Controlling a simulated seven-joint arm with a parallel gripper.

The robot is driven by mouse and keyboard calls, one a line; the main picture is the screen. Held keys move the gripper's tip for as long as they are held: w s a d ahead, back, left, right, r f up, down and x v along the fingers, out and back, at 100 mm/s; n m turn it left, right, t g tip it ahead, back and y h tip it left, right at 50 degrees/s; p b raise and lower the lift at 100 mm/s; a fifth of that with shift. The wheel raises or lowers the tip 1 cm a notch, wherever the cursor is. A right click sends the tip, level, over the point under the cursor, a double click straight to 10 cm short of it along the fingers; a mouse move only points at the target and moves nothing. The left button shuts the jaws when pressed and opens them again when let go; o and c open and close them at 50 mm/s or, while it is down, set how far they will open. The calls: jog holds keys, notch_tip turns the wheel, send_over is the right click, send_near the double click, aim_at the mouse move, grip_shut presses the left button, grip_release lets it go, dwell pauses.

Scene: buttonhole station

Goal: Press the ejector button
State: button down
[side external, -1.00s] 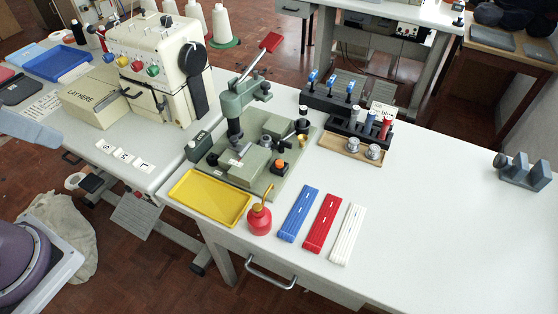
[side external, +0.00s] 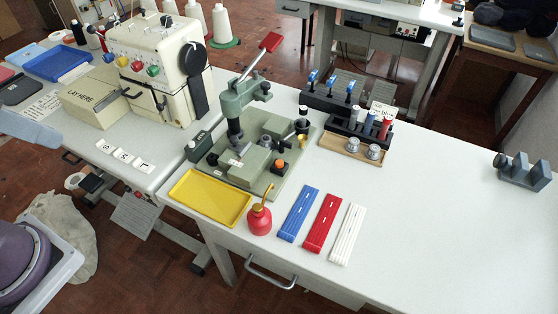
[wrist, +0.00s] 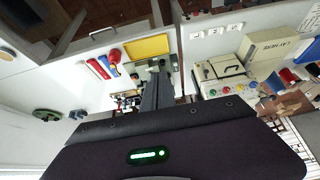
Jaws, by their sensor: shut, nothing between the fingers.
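The green press fixture (side external: 225,180) stands on the white table. A small orange button (side external: 280,164) on a dark base sits at its front right; no label on it is readable. The fixture has a lever with a red handle (side external: 270,42). In the wrist view my gripper (wrist: 158,68) is shut and empty, its fingers pointing toward the fixture, which they partly hide. I cannot make out the orange button there. The fingers do not show in the side view.
A yellow tray (side external: 208,198) and a red oil can (side external: 259,219) stand in front of the fixture. Blue (side external: 299,213), red (side external: 322,223) and white (side external: 348,234) strips lie beside them. A black rack (side external: 345,125) stands right of it. The table's right is mostly clear.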

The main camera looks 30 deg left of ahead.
dwell(0.3)
jog(key=m+t+h, duration=0.3)
jog(key=m+h, duration=0.1)
jog(key=m, duration=1)
send_over(276, 165)
notch_tip(276, 165, down, 18)
jog(key=shift+f, duration=0.2)
jog(key=shift+f, duration=4.4)
